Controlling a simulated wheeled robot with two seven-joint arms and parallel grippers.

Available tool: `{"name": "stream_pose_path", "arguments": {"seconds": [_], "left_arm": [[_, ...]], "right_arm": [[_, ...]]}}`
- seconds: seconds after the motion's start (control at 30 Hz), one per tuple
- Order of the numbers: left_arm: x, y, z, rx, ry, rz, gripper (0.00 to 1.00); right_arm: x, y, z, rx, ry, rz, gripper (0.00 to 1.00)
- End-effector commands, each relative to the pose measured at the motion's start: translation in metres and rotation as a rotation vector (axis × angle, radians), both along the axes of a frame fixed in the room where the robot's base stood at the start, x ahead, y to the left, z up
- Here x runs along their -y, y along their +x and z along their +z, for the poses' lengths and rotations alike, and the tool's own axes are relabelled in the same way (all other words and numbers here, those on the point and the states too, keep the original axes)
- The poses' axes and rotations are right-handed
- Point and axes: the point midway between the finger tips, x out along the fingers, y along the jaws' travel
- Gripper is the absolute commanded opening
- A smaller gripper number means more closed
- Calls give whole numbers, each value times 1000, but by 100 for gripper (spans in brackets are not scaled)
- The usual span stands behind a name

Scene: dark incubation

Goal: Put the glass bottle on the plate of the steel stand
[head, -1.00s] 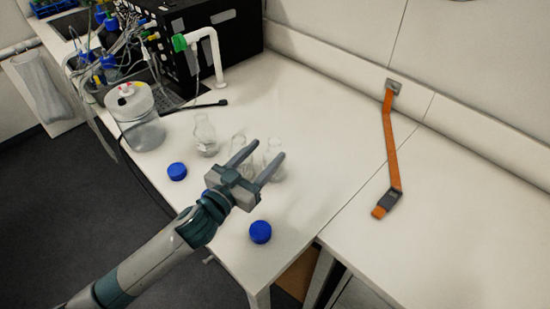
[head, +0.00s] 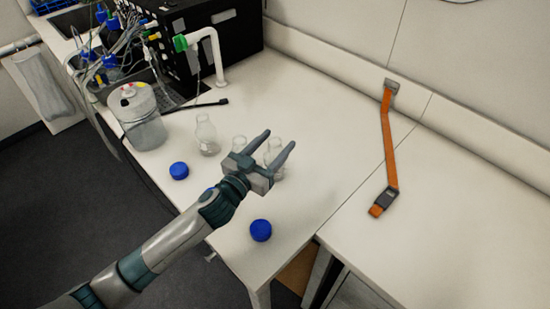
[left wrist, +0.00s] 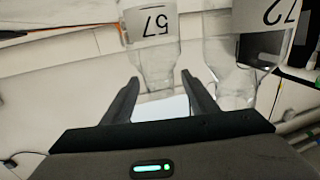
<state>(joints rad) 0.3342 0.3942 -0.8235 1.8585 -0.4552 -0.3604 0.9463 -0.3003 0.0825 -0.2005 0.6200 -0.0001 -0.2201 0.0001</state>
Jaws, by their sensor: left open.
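Three clear glass bottles stand upright on the white bench in the head view: a left one (head: 207,137), a middle one (head: 239,143) partly behind my gripper, and a right one (head: 275,147) seen between the fingers. My left gripper (head: 279,140) is open with nothing held. In the left wrist view, one labelled bottle (left wrist: 152,50) lies beyond the open fingertips (left wrist: 160,77), roughly centred between them. Another labelled bottle (left wrist: 240,55) is to its right. I cannot make out the steel stand or its plate with certainty. My right gripper is not in view.
Blue caps (head: 179,171) (head: 261,230) lie on the bench (head: 330,140), one more partly hidden by my arm. An orange strap (head: 390,140) lies right.

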Motion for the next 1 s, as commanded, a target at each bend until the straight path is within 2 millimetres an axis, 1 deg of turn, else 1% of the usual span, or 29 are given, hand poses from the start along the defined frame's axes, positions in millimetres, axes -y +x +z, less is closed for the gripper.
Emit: {"name": "stream_pose_path", "arguments": {"seconds": [0.4, 0.57, 0.6, 0.63, 1.0], "left_arm": [[0, 0, 0, 1, 1, 0, 53], [0, 0, 0, 1, 1, 0, 15], [0, 0, 0, 1, 1, 0, 5], [0, 0, 0, 1, 1, 0, 0], [0, 0, 3, 4, 0, 0, 0]], "right_arm": [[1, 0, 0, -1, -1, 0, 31], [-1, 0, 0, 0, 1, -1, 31], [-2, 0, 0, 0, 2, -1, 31], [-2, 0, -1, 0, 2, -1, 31], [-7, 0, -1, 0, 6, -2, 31]]}}
